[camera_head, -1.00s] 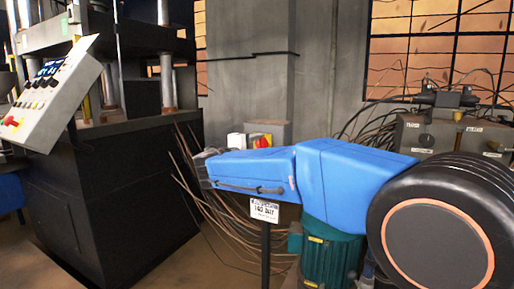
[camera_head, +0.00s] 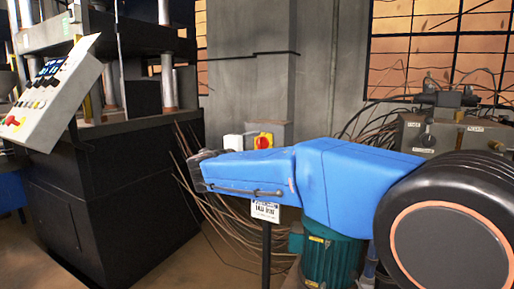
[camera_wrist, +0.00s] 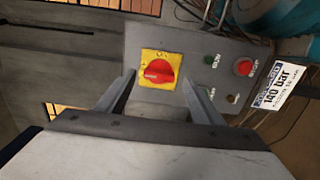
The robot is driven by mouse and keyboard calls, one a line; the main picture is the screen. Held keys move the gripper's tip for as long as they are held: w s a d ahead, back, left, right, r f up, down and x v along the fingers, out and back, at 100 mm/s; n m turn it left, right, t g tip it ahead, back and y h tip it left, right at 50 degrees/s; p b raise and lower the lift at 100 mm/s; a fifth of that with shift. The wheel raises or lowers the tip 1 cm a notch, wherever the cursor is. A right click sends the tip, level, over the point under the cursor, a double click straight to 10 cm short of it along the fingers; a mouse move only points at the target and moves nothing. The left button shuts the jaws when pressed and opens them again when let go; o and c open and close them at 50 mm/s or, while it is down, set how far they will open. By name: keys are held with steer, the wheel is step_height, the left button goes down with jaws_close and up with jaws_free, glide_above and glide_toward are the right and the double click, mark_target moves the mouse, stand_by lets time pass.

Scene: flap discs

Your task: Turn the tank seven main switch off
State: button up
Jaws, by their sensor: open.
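A red rotary switch (camera_wrist: 159,72) sits on a yellow plate (camera_wrist: 148,58) on a grey control box (camera_wrist: 190,38) in the wrist view. A pale mark on its knob lies toward the left; the plate's lettering is too small to read surely. The switch also shows in the head view (camera_head: 263,141), just above my blue arm. My gripper (camera_wrist: 160,79) is open and empty, with one finger on each side of the switch in the wrist picture. Whether the fingers touch the box, I cannot tell. In the head view the gripper is mostly hidden at the arm's far end.
A red button (camera_wrist: 243,67) and a green button (camera_wrist: 208,59) are right of the switch. A "140 bar" sign (camera_wrist: 278,92) stands beside the box. A black press (camera_head: 115,190) with a tilted control panel (camera_head: 50,95) is at left. Loose cables hang behind my arm.

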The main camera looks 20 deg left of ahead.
steer(key=s+a, duration=0.1)
steer(key=s, duration=1.4)
steer(key=w+d+f+m+g+h, duration=0.1)
steer(key=w+d+f+m+g, duration=0.1)
steer(key=d, duration=0.9)
steer(key=w+d+f+m+g+h, duration=0.1)
steer(key=w+d+f+g+h, duration=0.15)
steer(key=d, duration=0.75)
steer(key=w+d+f+m+g+h, duration=0.1)
steer(key=w+d+m+g, duration=0.15)
steer(key=d, duration=0.85)
steer(key=s+d+f+m+g, duration=0.1)
steer(key=s+d+f, duration=0.1)
steer(key=d, duration=0.5)
steer(key=s+d+f+m+g, duration=0.1)
steer(key=d+f, duration=0.1)
steer(key=d, duration=0.4)
steer(key=s+d+f+m+g+y, duration=0.1)
steer(key=s+d+f+m+g, duration=0.1)
steer(key=s+d+f, duration=0.4)
steer(key=s+d+f+m+g+y, duration=0.1)
steer(key=s+d+f+m+g, duration=0.1)
steer(key=s+d, duration=0.65)
steer(key=s+d+f+m+y, duration=0.3)
steer(key=s+f, duration=0.6)
steer(key=s, duration=0.3)
steer(key=d+m, duration=0.1)
steer(key=m, duration=0.1)
steer(key=shift+s+m+y, duration=0.35)
steer(key=shift+s, duration=0.05)
